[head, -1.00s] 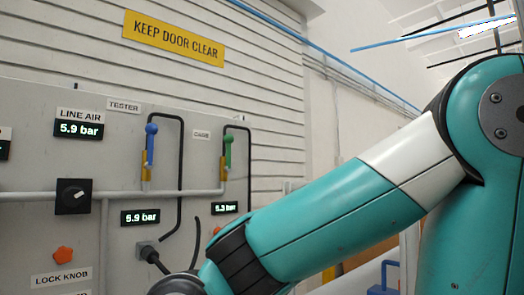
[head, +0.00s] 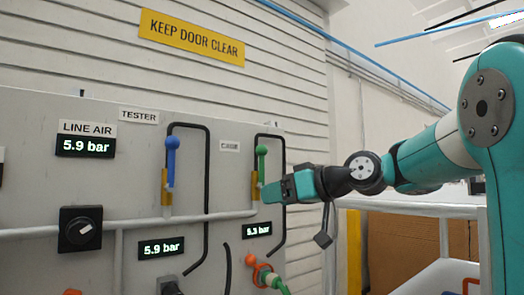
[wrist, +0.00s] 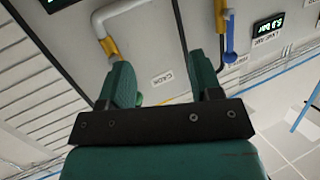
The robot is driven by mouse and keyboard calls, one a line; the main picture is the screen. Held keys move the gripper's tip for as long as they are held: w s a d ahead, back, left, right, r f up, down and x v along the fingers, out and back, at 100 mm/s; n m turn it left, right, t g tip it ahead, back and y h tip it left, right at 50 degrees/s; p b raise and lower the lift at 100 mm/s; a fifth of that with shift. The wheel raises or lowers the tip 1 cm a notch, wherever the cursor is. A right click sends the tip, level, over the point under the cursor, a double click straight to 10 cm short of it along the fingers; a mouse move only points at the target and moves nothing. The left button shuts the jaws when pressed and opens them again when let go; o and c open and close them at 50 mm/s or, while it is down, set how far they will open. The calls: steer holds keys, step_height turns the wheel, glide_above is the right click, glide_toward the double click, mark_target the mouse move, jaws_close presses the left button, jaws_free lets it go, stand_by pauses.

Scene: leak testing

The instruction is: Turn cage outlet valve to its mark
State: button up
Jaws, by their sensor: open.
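The cage outlet valve has a green handle (head: 262,158) standing upright above a brass body (head: 255,188), beside the CAGE label (head: 230,146) on the grey panel. My gripper (head: 268,192) comes in from the right, its tips close to the brass body in the head view. In the wrist view my gripper (wrist: 163,75) is open, with nothing held. The brass body (wrist: 108,46) lies just beyond the left finger there, and the CAGE label shows between the fingers. I cannot see a mark.
The tester valve's blue handle (head: 172,160) stands upright to the left. A black hose (head: 283,215) loops around the cage valve. A pressure display (head: 257,230) and an orange knob with a green hose (head: 266,276) sit below. Right of the panel is a yellow post (head: 353,245).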

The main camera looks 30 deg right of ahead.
mark_target(261, 157)
steer(key=s+d+r+t+h+p, duration=0.1)
steer(key=s+d+r+t+h, duration=0.15)
steer(key=d+r, duration=0.65)
steer(key=shift+t+y, duration=0.35)
steer(key=shift+t, duration=0.1)
steer(key=p+x, duration=0.7)
steer(key=x, duration=0.9)
steer(key=shift+w+a+f+p, duration=0.15)
steer(key=shift+w+a+p, duration=0.05)
steer(key=shift+p, duration=0.1)
steer(key=shift+w+f, duration=0.1)
steer(key=shift+w, duration=0.25)
steer(key=shift+c, duration=0.4)
jaws_close()
